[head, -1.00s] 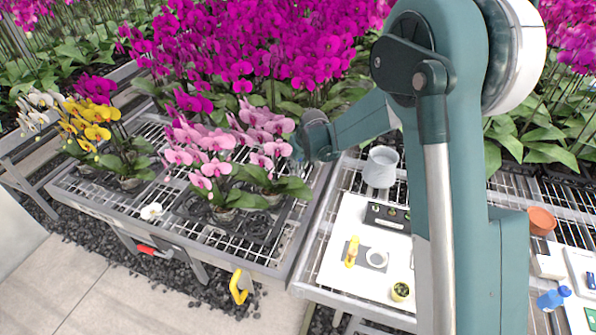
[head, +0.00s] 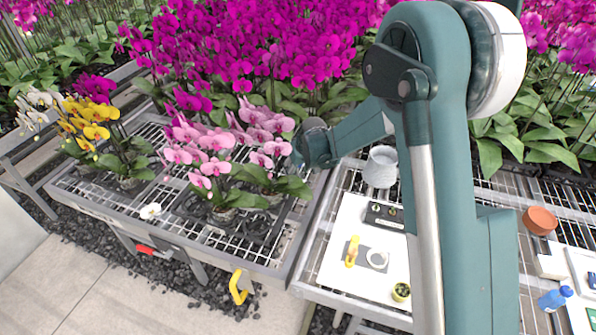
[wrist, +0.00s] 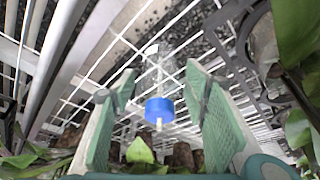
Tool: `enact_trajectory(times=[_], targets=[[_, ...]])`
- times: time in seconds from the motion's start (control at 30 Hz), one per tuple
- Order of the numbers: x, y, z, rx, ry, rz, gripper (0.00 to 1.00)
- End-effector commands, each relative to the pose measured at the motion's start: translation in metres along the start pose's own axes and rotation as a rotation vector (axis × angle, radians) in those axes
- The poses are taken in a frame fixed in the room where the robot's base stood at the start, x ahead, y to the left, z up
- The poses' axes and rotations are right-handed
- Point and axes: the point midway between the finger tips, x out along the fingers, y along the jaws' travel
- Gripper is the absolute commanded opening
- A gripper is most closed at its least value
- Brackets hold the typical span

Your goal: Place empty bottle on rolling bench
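In the wrist view, a blue cap (wrist: 159,108) with a thin pale tube running through it sits between my gripper's two green pads (wrist: 158,92). The pads stand well apart, with a visible gap on each side of the cap. I cannot tell whether they touch a clear wall. In the head view my gripper is mostly hidden behind the wrist (head: 312,145), beside the pink orchids. The wire-mesh bench (head: 290,235) holds potted orchids at the left.
A second mesh bench carries a white board (head: 340,265), a grey pot (head: 380,168), a small yellow item (head: 352,252) and a small plant pot (head: 401,292). A blue bottle (head: 553,299) and terracotta pot (head: 539,221) are at right. Pink orchids (head: 215,160) crowd my gripper.

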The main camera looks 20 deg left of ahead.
Motion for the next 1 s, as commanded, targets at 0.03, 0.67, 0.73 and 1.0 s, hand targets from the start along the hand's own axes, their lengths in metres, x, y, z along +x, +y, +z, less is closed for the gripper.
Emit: enact_trajectory(times=[0.03, 0.67, 0.73, 1.0], targets=[[0.000, 0.000, 0.000, 0.000, 0.000, 0.000, 0.45], [-0.025, 0.000, -0.001, 0.000, 0.000, 0.000, 0.45], [-0.034, 0.000, -0.002, 0.000, 0.000, 0.000, 0.45], [-0.069, 0.000, -0.001, 0.000, 0.000, 0.000, 0.45]])
